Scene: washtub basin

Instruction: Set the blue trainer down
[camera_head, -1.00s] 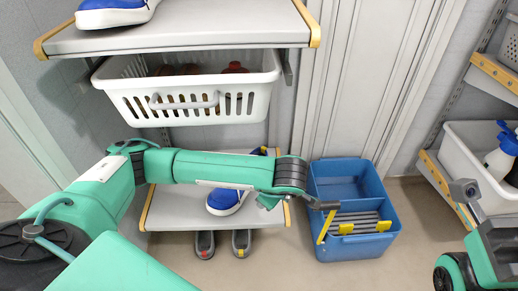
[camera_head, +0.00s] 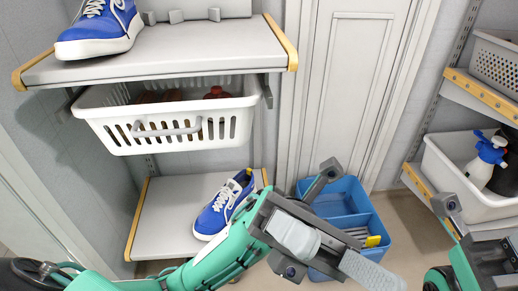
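A blue trainer with a white sole (camera_head: 222,205) rests on the lower shelf, its toe toward the front left. Another blue trainer (camera_head: 100,28) stands on the upper shelf at the top left, cut by the picture edge. My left gripper (camera_head: 310,222) is right of the lower trainer and apart from it, in front of the blue tub. Its fingers are spread wide. A pale grey piece (camera_head: 370,271) shows across this gripper; I cannot tell what it is. My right gripper (camera_head: 480,224) is at the right edge, fingers apart, with no trainer in it.
A white basket (camera_head: 165,125) hangs under the upper shelf (camera_head: 200,52). The lower shelf (camera_head: 165,215) has bare board left of the trainer. A blue divided tub (camera_head: 372,215) stands on the floor. A white bin (camera_head: 445,165) with a spray bottle (camera_head: 487,155) is at right.

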